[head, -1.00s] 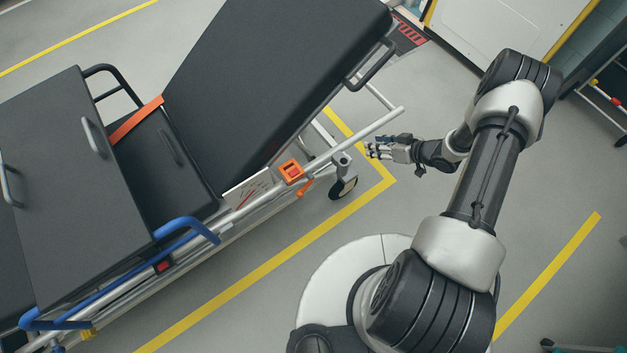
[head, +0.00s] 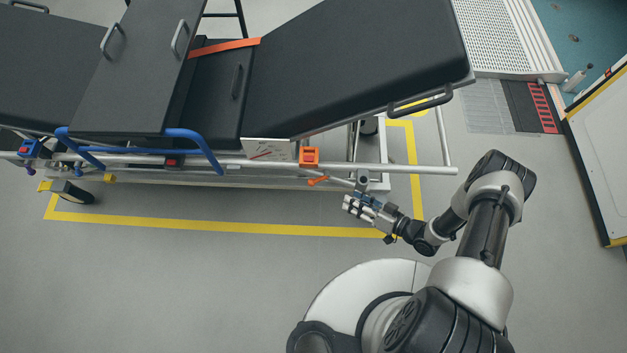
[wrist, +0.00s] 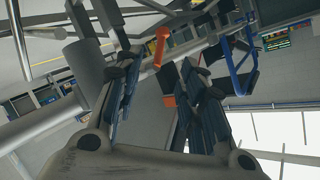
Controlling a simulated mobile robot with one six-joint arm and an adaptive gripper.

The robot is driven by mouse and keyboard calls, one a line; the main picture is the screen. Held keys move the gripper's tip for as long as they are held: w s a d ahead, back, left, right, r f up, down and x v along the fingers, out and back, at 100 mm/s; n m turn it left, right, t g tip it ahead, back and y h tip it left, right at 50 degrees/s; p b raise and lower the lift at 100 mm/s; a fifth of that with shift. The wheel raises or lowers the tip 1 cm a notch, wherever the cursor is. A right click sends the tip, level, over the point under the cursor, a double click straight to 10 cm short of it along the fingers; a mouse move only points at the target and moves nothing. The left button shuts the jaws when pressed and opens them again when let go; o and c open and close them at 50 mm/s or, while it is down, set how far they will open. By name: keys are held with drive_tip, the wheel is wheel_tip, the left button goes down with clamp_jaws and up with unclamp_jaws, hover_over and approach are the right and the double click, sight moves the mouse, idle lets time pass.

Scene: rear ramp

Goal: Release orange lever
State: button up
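The orange lever (head: 318,181) hangs below the side rail of the stretcher (head: 350,60), under a square orange housing (head: 309,157). In the wrist view an orange lever (wrist: 161,46) shows beyond and between the fingers, slightly tilted. My gripper (head: 348,204) is below and to the right of the lever in the head view, apart from it. In the wrist view my gripper (wrist: 160,72) has its two fingers spread, with nothing held between them. A smaller orange piece (wrist: 169,101) shows low between the fingers, partly hidden.
A silver rail (head: 410,170) runs along the stretcher above my gripper. A stretcher leg and caster stand close by my fingers. A blue side rail (head: 195,139) is further left. The grey floor (head: 220,280) in front is clear; a ramp (head: 495,35) lies at the back right.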

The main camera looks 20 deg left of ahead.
sight(314, 181)
drive_tip(key=b+x, duration=0.4)
drive_tip(key=x, duration=1.3)
drive_tip(key=shift+a+r, duration=0.15)
drive_tip(key=shift+a, duration=0.15)
clamp_jaws()
